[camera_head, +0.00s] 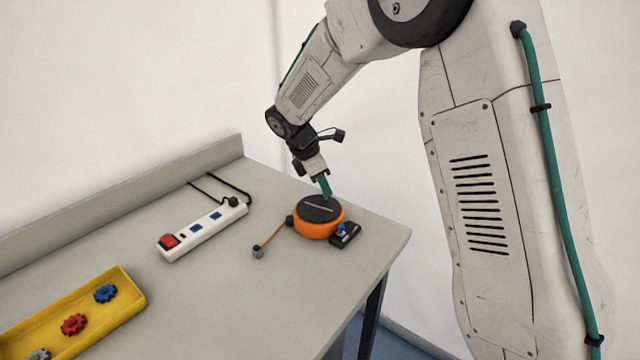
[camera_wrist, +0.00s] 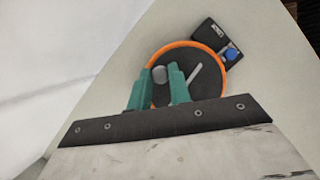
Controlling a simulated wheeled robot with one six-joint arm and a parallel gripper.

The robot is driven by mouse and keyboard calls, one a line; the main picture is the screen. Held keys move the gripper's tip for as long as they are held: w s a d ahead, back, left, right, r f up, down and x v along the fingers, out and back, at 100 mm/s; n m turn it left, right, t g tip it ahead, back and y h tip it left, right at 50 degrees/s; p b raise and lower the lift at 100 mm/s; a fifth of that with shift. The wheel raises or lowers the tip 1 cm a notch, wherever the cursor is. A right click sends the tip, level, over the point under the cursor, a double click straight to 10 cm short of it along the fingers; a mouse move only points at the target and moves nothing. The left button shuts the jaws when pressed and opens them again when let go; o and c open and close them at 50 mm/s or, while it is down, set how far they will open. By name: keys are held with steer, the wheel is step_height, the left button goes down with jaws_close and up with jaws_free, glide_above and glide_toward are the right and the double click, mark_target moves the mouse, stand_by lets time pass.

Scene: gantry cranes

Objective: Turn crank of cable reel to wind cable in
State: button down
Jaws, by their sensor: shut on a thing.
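The cable reel (camera_head: 319,226) is a round orange drum with a black top, on the right part of the bench. It also shows in the wrist view (camera_wrist: 203,100). An orange cable (camera_head: 272,239) runs out from its left side to a small grey end piece (camera_head: 258,252) on the bench. My gripper (camera_head: 326,194) points down at the reel's top from behind. In the wrist view its green fingers are shut on the grey crank knob (camera_wrist: 159,75) near the rim of the black top. The fingers partly hide the knob and the crank.
A small black block with a blue knob (camera_head: 345,235) sits right of the reel. A white power strip (camera_head: 203,232) with a red switch lies to the left. A yellow tray (camera_head: 122,285) holds gears at the front left. The bench front (camera_head: 240,310) is clear.

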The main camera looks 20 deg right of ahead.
mark_target(337, 212)
steer(key=m, duration=0.1)
steer(key=m+g, duration=0.1)
steer(key=m, duration=0.1)
steer(key=s+d+m, duration=0.1)
steer(key=shift+m+g, duration=0.3)
steer(key=shift+g, duration=0.1)
steer(key=m, duration=0.2)
steer(key=s+m+g+y, duration=0.1)
steer(key=shift+d+m, duration=0.2)
steer(key=shift+m, duration=0.2)
steer(key=m, duration=0.2)
steer(key=s+m+g+y, duration=0.1)
steer(key=m, duration=0.1)
steer(key=shift+s, duration=0.2)
steer(key=shift+s+a+m+g+y, duration=0.1)
steer(key=shift+s+m+g+y, duration=0.2)
steer(key=shift+m, duration=0.45)
steer(key=shift+s+a+m+y, duration=0.1)
steer(key=shift+m+y, duration=0.3)
steer(key=shift+m, duration=0.35)
steer(key=c, duration=1.3)
jaws_free()
